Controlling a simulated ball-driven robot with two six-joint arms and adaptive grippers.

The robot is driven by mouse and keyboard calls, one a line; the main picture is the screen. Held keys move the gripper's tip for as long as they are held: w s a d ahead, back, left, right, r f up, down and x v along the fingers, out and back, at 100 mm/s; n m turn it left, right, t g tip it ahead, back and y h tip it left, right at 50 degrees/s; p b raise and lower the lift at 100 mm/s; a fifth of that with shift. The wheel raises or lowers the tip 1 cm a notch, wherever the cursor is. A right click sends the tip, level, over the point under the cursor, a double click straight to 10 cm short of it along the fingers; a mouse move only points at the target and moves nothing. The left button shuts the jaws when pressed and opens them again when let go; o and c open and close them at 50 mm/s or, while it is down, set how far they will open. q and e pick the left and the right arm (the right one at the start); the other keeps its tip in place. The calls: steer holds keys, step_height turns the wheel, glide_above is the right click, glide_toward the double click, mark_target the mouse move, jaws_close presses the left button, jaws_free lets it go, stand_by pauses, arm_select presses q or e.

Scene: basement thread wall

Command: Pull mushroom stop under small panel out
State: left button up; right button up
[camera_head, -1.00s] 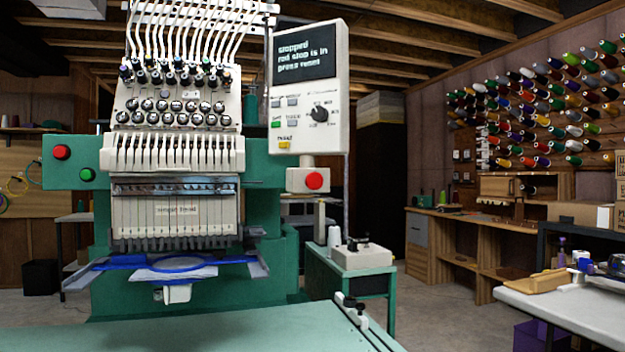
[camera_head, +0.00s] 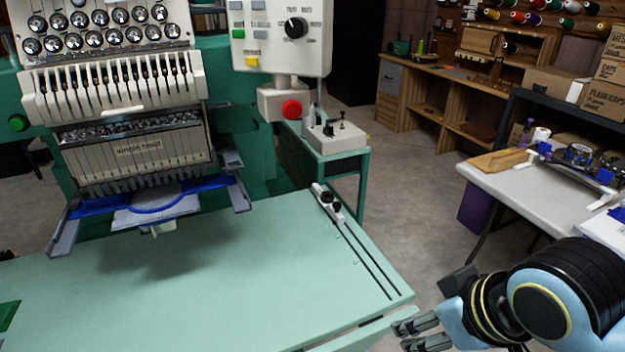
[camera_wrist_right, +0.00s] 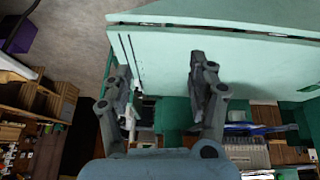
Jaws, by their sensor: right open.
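The red mushroom stop (camera_head: 292,109) sits on the front of a small white box just below the small control panel (camera_head: 284,28) in the head view. My right gripper (camera_head: 420,334) is at the lower right in the head view, past the front right corner of the green table and well away from the stop. In the right wrist view the right gripper (camera_wrist_right: 160,75) has its two fingers spread wide with nothing between them. I cannot pick out the stop in the wrist view. My left gripper is not in view.
The embroidery machine (camera_head: 120,110) stands left of the panel, behind the pale green table (camera_head: 200,285). A small green stand (camera_head: 340,165) with a white box is right of the stop. A white table (camera_head: 535,205) with items stands at right. Open floor (camera_head: 410,200) lies between.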

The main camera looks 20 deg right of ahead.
steer(key=w+a+r+t+y, duration=0.1)
steer(key=w+a+r+t, duration=0.25)
steer(key=w+r, duration=0.35)
steer(key=w+a+r+t+y, duration=0.15)
steer(key=w+r+t, duration=0.3)
steer(key=w, duration=0.55)
steer(key=t+h, duration=0.2)
steer(key=t, duration=0.3)
glide_toward(293, 108)
steer(key=shift+m, duration=0.4)
steer(key=w+b, duration=0.2)
steer(key=w, duration=0.5)
steer(key=shift+w, duration=0.3)
steer(key=shift+w+a+r, duration=0.1)
steer(key=shift+w, duration=0.45)
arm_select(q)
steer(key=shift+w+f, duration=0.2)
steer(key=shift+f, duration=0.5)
